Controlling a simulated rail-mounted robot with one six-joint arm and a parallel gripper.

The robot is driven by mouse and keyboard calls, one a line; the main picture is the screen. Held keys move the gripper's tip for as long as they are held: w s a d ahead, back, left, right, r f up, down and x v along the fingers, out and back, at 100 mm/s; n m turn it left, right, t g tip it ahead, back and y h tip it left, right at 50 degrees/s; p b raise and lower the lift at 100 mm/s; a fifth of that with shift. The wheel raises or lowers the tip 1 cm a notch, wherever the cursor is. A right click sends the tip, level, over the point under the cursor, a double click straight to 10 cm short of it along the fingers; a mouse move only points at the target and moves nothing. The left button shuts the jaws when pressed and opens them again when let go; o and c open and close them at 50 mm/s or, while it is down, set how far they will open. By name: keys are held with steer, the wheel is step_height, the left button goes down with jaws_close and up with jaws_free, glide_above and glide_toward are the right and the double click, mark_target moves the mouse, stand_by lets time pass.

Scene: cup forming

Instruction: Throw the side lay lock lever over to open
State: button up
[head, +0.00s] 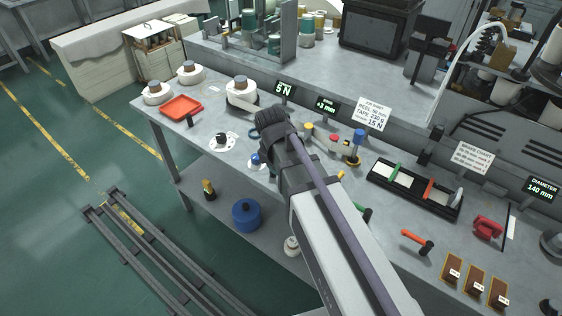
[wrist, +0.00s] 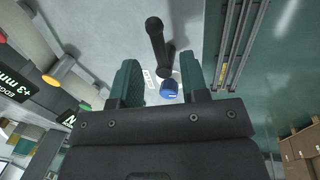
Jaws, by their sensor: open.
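In the wrist view, my gripper (wrist: 160,72) is open, with its two dark green fingers apart. A black lever-like bar with a rounded end (wrist: 155,30) lies ahead of the fingertips and runs down toward the gap between them. A small blue cap (wrist: 168,88) shows in that gap, with a white label (wrist: 150,78) beside it. I cannot tell for sure that the black bar is the side lay lock lever, nor whether a finger touches anything.
Knobs and a blue-capped post (head: 357,138) stand right of my arm. A black tray (head: 414,187) and an orange-handled tool (head: 417,241) lie farther right.

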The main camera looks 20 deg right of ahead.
step_height(320, 180, up, 8)
steer(key=a+p, duration=0.1)
steer(key=p, duration=0.4)
steer(key=shift+s+f+p, duration=0.2)
steer(key=shift+s+p, duration=0.2)
steer(key=shift+s, duration=0.05)
steer(key=s+d+m+g+y, duration=0.1)
steer(key=s+d+m, duration=0.1)
steer(key=s+m, duration=0.5)
steer(key=shift+s+f+y, duration=0.15)
steer(key=shift+s+y, duration=0.25)
steer(key=shift+s, duration=0.85)
